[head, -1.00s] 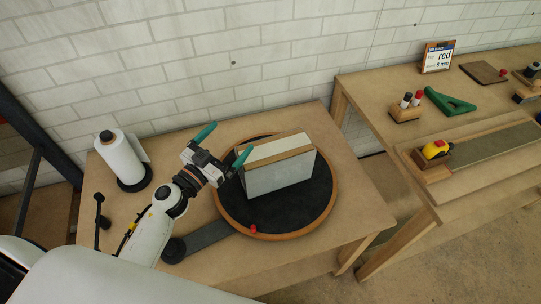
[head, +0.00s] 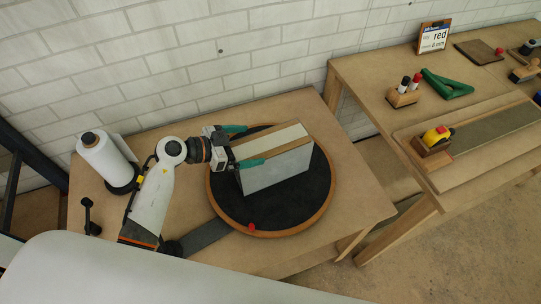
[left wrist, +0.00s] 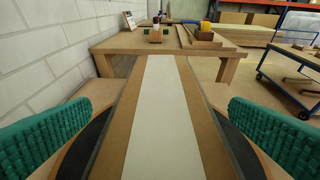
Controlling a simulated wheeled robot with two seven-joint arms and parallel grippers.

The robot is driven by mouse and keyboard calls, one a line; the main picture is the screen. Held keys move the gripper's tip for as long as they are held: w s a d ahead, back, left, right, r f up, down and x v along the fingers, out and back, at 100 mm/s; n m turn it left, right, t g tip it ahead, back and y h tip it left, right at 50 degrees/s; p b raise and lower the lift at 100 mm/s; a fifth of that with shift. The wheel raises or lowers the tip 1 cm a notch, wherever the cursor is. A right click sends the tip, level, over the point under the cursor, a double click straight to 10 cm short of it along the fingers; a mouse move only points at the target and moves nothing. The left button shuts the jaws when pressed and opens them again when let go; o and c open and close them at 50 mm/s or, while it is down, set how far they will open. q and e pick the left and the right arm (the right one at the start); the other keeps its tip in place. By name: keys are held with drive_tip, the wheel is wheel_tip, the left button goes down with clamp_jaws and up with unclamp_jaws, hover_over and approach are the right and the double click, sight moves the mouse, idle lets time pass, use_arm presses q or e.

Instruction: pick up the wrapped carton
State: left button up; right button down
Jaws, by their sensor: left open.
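The wrapped carton (head: 278,172) stands upright on a round black turntable with a wooden rim (head: 288,231). It is grey on the side, with a pale strip along its brown top. My left gripper (head: 243,146) is open at the carton's left end, its green fingers on either side of the carton's upper part. In the left wrist view the carton's top (left wrist: 162,115) runs away between the two green finger pads, with a gap seen on each side. My right gripper is not in view.
A white film roll (head: 104,160) stands at the table's left. A red knob (head: 251,227) sits at the turntable's front rim. A second table at right holds a green handle-like tool (head: 447,84), a marker block (head: 403,97) and a yellow tool (head: 436,136).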

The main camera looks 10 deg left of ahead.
sight(269, 142)
use_arm(q)
drive_tip(key=p+x, duration=0.1)
drive_tip(key=x, duration=0.4)
drive_tip(key=shift+d+r, duration=0.15)
drive_tip(key=shift+d, duration=0.1)
drive_tip(key=shift+a, duration=0.1)
drive_tip(key=c, duration=1.8)
drive_tip(key=shift+r, duration=0.1)
